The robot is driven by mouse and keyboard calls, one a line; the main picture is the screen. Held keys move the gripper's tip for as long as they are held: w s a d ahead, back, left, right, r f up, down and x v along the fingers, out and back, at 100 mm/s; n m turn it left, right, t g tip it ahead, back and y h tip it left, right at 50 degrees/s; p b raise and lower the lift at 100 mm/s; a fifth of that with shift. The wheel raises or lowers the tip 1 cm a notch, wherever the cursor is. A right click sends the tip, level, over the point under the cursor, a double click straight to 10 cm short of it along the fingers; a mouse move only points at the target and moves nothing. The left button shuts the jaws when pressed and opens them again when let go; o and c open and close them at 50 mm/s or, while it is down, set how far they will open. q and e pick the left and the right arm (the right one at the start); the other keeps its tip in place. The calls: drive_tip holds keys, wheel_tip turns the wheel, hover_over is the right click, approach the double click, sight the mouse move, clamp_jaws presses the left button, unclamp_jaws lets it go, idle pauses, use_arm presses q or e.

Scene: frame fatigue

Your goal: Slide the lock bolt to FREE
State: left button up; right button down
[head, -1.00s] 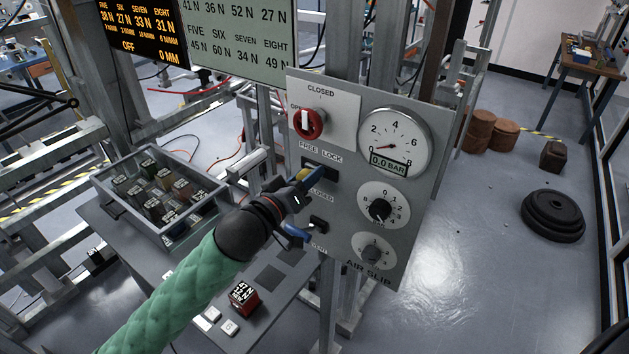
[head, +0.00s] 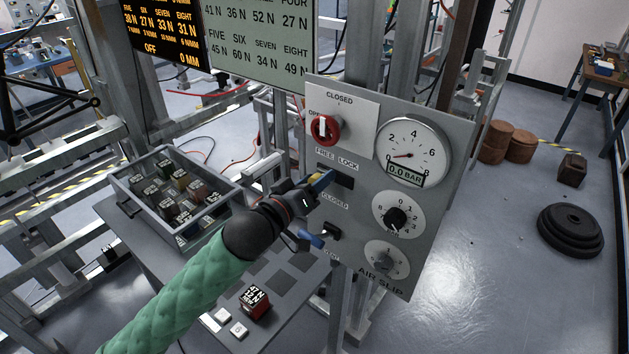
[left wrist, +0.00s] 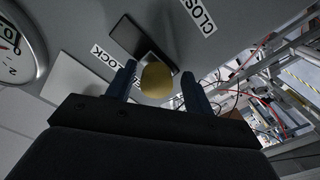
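The lock bolt is on the grey valve panel (head: 447,215), in a dark slot (head: 343,181) under the label FREE LOCK (head: 337,160). My left gripper (head: 326,180) is at this slot, and its blue finger covers most of the bolt in the head view. In the left wrist view the bolt's round brass-coloured knob (left wrist: 157,80) lies between my two blue fingers (left wrist: 160,86). They stand apart, with a small gap on each side of the knob. The bolt's exact place along the slot is hidden. My right gripper is in neither view.
A red knob (head: 325,129) sits above the slot, and a blue-handled lever (head: 312,239) close below my gripper. A pressure gauge (head: 412,152) and dials are to the right. An open tray of blocks (head: 127,187) and a red block (head: 254,302) are on the left bench.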

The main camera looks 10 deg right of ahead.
use_arm(q)
drive_tip(key=shift+s+a+f, duration=0.15)
drive_tip(key=shift+a, duration=0.1)
drive_tip(key=b+v, duration=0.3)
drive_tip(key=v, duration=0.4)
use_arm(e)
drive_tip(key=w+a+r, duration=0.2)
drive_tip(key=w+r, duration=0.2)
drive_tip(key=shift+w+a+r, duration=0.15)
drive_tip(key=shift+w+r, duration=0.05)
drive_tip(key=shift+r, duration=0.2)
use_arm(q)
drive_tip(key=shift+s, duration=0.1)
